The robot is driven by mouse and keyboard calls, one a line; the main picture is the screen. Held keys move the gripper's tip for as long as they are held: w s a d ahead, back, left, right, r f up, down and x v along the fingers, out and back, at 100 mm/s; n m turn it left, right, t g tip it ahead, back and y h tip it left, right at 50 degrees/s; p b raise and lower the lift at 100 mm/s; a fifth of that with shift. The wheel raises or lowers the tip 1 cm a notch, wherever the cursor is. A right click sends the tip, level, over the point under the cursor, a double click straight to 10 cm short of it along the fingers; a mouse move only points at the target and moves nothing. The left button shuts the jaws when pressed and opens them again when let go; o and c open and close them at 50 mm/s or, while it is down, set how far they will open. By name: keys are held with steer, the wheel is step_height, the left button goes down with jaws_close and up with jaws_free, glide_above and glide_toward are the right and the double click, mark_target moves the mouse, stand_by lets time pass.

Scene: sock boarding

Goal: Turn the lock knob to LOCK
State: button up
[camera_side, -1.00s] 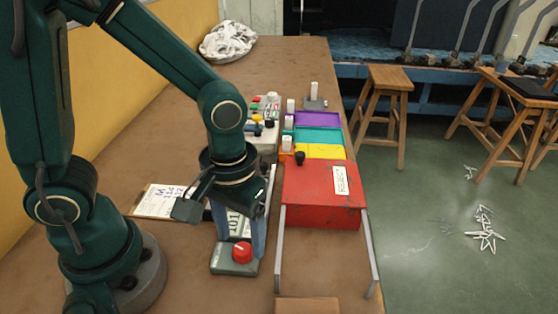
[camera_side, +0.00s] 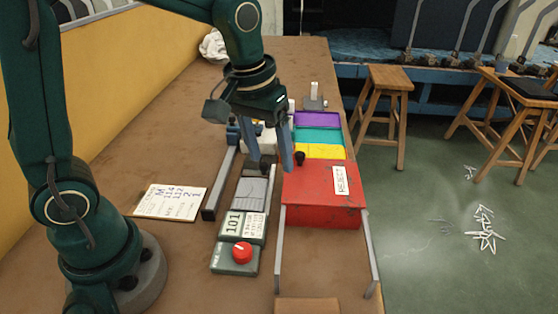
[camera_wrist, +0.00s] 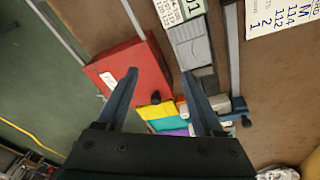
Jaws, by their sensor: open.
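A red round knob (camera_side: 242,252) with a pale mark sits on a grey-green box at the front of the bench. A black knob (camera_side: 300,158) stands at the back edge of the red REJECT box (camera_side: 310,200); in the wrist view the black knob (camera_wrist: 156,97) appears between my fingers. I cannot read a LOCK label, so which one is the lock knob is unclear. My gripper (camera_side: 275,168) is open and empty, pointing down just left of the black knob, over the far end of a grey plate (camera_side: 250,192). It also shows in the wrist view (camera_wrist: 159,74).
Purple (camera_side: 317,119), teal (camera_side: 318,135) and yellow (camera_side: 320,151) bins line the right edge. A card marked 101 (camera_side: 233,223) lies behind the red knob. A paper sheet (camera_side: 170,202) lies left. Bare bench shows at left.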

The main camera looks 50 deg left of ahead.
mark_target(242, 249)
steer(key=w+a+t+y, duration=0.1)
steer(key=w+a+t, duration=0.1)
steer(key=w+a, duration=0.6)
steer(key=shift+w+a, duration=0.25)
steer(key=shift+a, duration=1.85)
steer(key=shift+f, duration=0.1)
steer(key=s+d+f+g, duration=0.1)
steer(key=s+d, duration=0.1)
steer(key=s+d+f+n+g+h, duration=0.1)
steer(key=s+d, duration=0.1)
steer(key=s+d+f+g, duration=0.1)
steer(key=s+d, duration=0.1)
steer(key=shift+s+d+f+n+g+h, duration=0.3)
steer(key=shift+s+d+n, duration=0.05)
steer(key=shift+d+n, duration=0.05)
steer(key=s+d+g, duration=0.1)
steer(key=s+d, duration=0.2)
steer(key=s+d+f+g, duration=0.1)
steer(key=s+d+g, duration=0.1)
steer(key=s+d, duration=0.1)
steer(key=s+d+g+h, duration=0.1)
steer(key=s+d, duration=0.2)
steer(key=shift+s+d+f+m+g, duration=0.15)
steer(key=shift+s+f+m+g, duration=0.15)
steer(key=shift+f+g, duration=0.1)
steer(key=shift+d+f, duration=0.1)
steer(key=shift+d, duration=0.1)
steer(key=shift+x, duration=2.45)
